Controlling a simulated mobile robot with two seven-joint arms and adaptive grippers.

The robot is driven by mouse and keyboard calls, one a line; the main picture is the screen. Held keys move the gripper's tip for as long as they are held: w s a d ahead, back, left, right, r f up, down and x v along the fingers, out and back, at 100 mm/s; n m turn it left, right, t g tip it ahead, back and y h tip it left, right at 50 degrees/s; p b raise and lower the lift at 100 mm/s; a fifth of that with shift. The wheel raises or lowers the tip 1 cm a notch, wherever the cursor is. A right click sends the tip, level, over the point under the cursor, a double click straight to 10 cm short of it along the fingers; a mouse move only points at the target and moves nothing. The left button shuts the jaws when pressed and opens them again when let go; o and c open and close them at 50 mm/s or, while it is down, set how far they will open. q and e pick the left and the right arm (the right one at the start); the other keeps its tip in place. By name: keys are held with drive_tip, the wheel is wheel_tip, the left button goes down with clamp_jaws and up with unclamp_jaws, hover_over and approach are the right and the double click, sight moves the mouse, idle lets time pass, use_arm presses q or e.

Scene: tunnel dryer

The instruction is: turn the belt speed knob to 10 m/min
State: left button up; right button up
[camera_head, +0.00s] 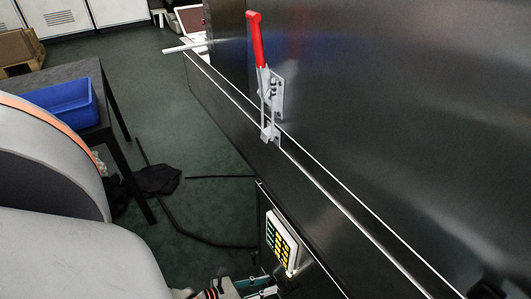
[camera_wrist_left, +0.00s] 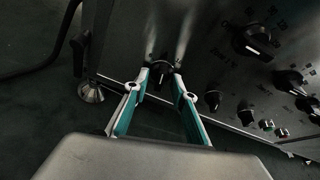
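In the left wrist view several dark round knobs sit on the dryer's metal control panel (camera_wrist_left: 215,70). One small knob (camera_wrist_left: 161,70) is between the fingertips of my left gripper (camera_wrist_left: 163,71), one fingertip on each side of it. I cannot see whether the fingers press on it. Its label and pointer setting are too dark and small to read. In the head view part of my left gripper (camera_head: 258,285) shows at the bottom edge, beside the lower dryer front; the knobs are hidden there. My right gripper is in neither view.
A larger knob (camera_wrist_left: 256,40) and other knobs (camera_wrist_left: 290,82) lie to the right. A red-handled clamp (camera_head: 257,42) and a green-and-yellow panel (camera_head: 281,240) are on the dryer. A table with a blue bin (camera_head: 66,102) stands left. Dark cables lie on the floor.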

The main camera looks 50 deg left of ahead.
use_arm(q)
drive_tip(key=c, duration=0.7)
drive_tip(key=shift+r, duration=0.1)
clamp_jaws()
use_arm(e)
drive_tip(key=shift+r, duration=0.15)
use_arm(q)
drive_tip(key=shift+d+m+y+p, duration=0.15)
drive_tip(key=shift+m+y+p, duration=0.3)
drive_tip(key=shift+m+y, duration=0.7)
drive_tip(key=shift+d+m+y+p, duration=0.15)
drive_tip(key=shift+m+y+p, duration=0.3)
drive_tip(key=shift+m+y, duration=0.7)
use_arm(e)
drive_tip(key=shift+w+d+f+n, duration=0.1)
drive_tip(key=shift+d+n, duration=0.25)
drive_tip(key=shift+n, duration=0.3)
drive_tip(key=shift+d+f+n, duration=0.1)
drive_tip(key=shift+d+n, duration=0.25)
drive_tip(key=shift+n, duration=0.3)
use_arm(q)
drive_tip(key=shift+m, duration=0.4)
